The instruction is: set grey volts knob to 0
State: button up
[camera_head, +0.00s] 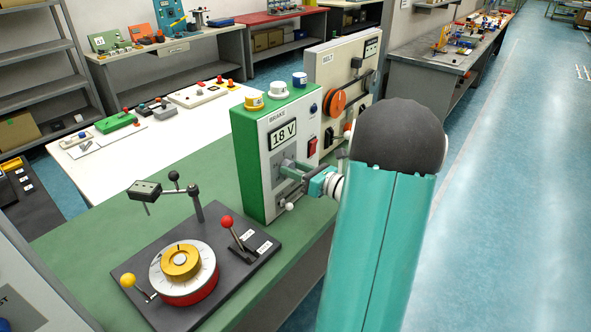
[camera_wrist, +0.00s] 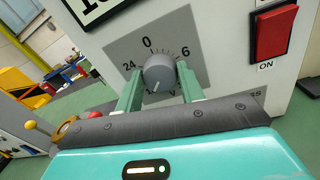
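The grey volts knob (camera_wrist: 158,72) sits on a grey dial plate on the white panel front. Its white pointer line points down, slightly left, away from the 0 at the top of the dial. 24 shows at upper left and 6 at right. My gripper (camera_wrist: 159,78) has one green finger on each side of the knob, very close to it; whether they touch is unclear. In the head view my gripper (camera_head: 289,170) is at the panel's lower front, and the knob is hidden there. The display (camera_head: 283,134) above reads 18 V.
A red ON switch (camera_wrist: 274,32) is right of the dial. A white lever ball (camera_head: 289,207) is below my gripper. A black base with a red-and-gold dial (camera_head: 183,272) and levers stands at left. An orange-wheel panel (camera_head: 335,103) stands behind. Open floor lies at right.

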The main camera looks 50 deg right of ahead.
jog(key=shift+o, duration=0.2)
jog(key=shift+n, duration=0.4)
jog(key=m, duration=0.9)
jog(key=m+h, duration=0.1)
jog(key=m, duration=0.9)
jog(key=m+h, duration=0.1)
jog(key=m, duration=0.9)
jog(key=shift+a+f+t, duration=0.2)
jog(key=shift+f+t, duration=0.1)
jog(key=shift+f, duration=0.1)
dwell(1.0)
jog(key=shift+d, duration=0.1)
dwell(0.5)
